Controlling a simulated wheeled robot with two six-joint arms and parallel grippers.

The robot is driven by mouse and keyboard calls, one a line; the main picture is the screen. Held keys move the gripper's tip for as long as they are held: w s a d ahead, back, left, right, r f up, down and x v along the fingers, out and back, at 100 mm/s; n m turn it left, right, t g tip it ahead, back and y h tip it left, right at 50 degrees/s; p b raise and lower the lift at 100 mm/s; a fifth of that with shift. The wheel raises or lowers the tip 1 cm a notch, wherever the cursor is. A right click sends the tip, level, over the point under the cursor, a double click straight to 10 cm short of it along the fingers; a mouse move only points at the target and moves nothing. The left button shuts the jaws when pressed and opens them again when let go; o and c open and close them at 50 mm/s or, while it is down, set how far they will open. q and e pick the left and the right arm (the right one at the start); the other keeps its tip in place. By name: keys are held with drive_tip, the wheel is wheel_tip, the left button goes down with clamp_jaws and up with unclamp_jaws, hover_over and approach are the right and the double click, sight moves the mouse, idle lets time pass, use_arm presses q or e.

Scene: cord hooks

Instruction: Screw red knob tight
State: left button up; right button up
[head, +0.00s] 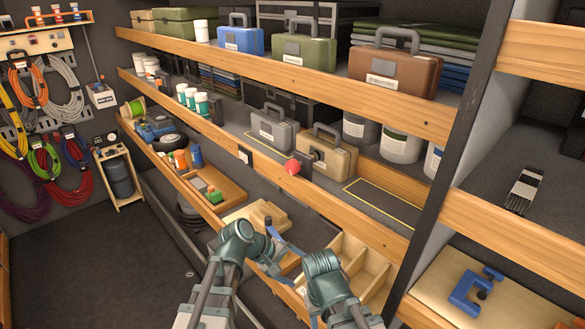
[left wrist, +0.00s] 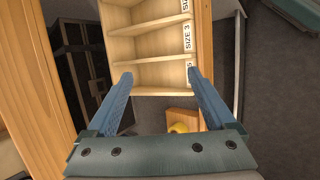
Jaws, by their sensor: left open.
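The red knob (head: 292,167) is on the front edge of the middle shelf, just in front of the tan case, with a dark part beside it. My left gripper (head: 284,238) is low, in front of the lower shelf and well below the knob. Its two blue fingers are spread apart with nothing between them, as the left wrist view (left wrist: 158,76) also shows. The knob is not seen in the left wrist view. My right arm's wrist (head: 324,277) is at the bottom middle; its fingers are not clear enough to judge.
A wooden divided box (head: 362,262) with size labels lies below, close to my grippers; it shows in the left wrist view (left wrist: 150,45). A tan case (head: 328,155) and grey case (head: 272,130) stand behind the knob. A yellow-outlined shelf area (head: 385,200) is clear.

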use_arm(q)
drive_tip(key=w+a+r+n+t+h, duration=0.4)
drive_tip(key=w+a+r+n+t, duration=0.1)
drive_tip(key=w+r+n, duration=0.5)
drive_tip(key=n+t+h, duration=0.1)
drive_tip(key=n+t, duration=0.4)
drive_tip(key=n, duration=0.1)
approach(290, 169)
drive_tip(key=x, duration=1)
drive_tip(key=shift+w+d+r, duration=0.1)
drive_tip(key=shift+w+d, duration=0.1)
drive_tip(key=shift+w, duration=0.2)
drive_tip(key=c, duration=1.3)
drive_tip(key=shift+m, duration=2)
drive_tip(key=shift+c, duration=0.2)
drive_tip(key=shift+s, duration=0.1)
drive_tip(key=o, duration=1.3)
drive_tip(key=shift+o, duration=0.2)
